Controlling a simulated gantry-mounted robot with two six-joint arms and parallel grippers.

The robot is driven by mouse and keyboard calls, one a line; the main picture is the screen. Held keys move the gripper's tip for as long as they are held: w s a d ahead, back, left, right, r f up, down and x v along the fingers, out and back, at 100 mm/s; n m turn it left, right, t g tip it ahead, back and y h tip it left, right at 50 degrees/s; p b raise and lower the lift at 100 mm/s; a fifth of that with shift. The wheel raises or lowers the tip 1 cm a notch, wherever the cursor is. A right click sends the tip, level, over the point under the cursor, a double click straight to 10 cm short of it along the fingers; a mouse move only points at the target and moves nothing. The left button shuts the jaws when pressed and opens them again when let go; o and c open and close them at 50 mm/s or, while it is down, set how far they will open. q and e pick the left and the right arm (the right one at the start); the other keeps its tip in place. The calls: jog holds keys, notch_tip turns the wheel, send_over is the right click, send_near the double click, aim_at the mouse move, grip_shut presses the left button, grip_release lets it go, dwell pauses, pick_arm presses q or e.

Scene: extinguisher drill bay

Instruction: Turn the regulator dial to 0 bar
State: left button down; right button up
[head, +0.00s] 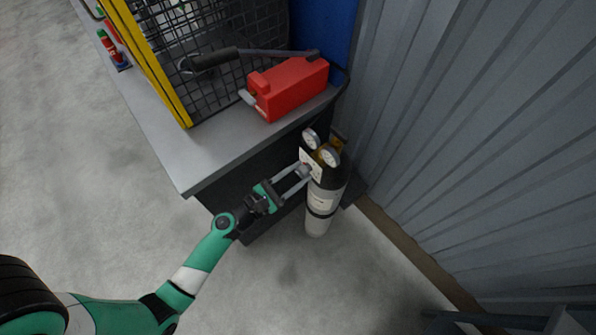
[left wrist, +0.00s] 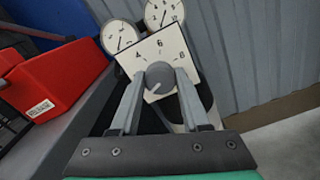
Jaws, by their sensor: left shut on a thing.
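The regulator dial is a grey round knob (left wrist: 160,77) on a white square scale plate (left wrist: 165,50), in the left wrist view. The figures 4, 6 and 8 show on the plate; its lower part is hidden by the knob and fingers. A light mark on the knob points down and left. In the head view the plate (head: 307,157) sits at the neck of a black and white gas cylinder (head: 322,200). My left gripper (head: 303,173) reaches it from the left, its fingers shut on the knob's two sides. My right gripper is not in view.
Two round gauges (left wrist: 121,37) sit above the plate. A grey-topped bench (head: 190,165) stands left of the cylinder, with a red canister (head: 290,87) and a black mesh cage (head: 225,45). A corrugated wall (head: 470,120) is close on the right. The floor in front is clear.

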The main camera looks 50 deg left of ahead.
pick_arm(q)
jog(key=shift+n+p, duration=0.6)
jog(key=shift+n, duration=1.6)
jog(key=shift+c, duration=1.9)
grip_release()
jog(key=s+p, duration=0.1)
jog(key=s, duration=1)
jog(key=shift+s, duration=0.3)
